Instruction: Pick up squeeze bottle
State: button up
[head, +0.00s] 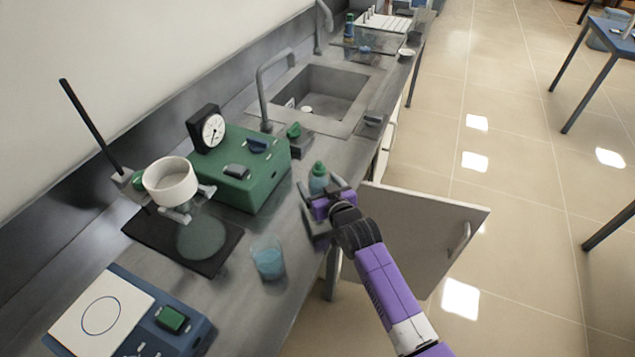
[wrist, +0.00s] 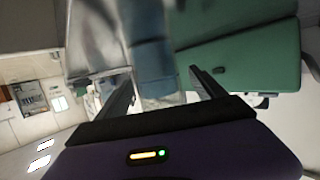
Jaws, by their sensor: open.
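The squeeze bottle (head: 318,181), bluish with a green cap, stands upright on the steel counter, right of the green box. My gripper (head: 322,190) is at the bottle from the near side, with its fingers spread to either side of it. The lower part of the bottle is hidden behind my gripper. In the wrist view my gripper (wrist: 162,92) is open, and a blurred blue shape, seemingly the bottle (wrist: 150,52), lies between the fingers. Whether a finger touches it I cannot tell.
The green box (head: 245,172) with a dial gauge stands close on the left. A beaker of blue liquid (head: 268,258) stands nearer on the counter. An open cabinet door (head: 425,235) juts out at right. A sink (head: 325,92) lies beyond.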

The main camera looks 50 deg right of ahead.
aim_at(315, 179)
jog(key=shift+x, duration=1.55)
grip_shut()
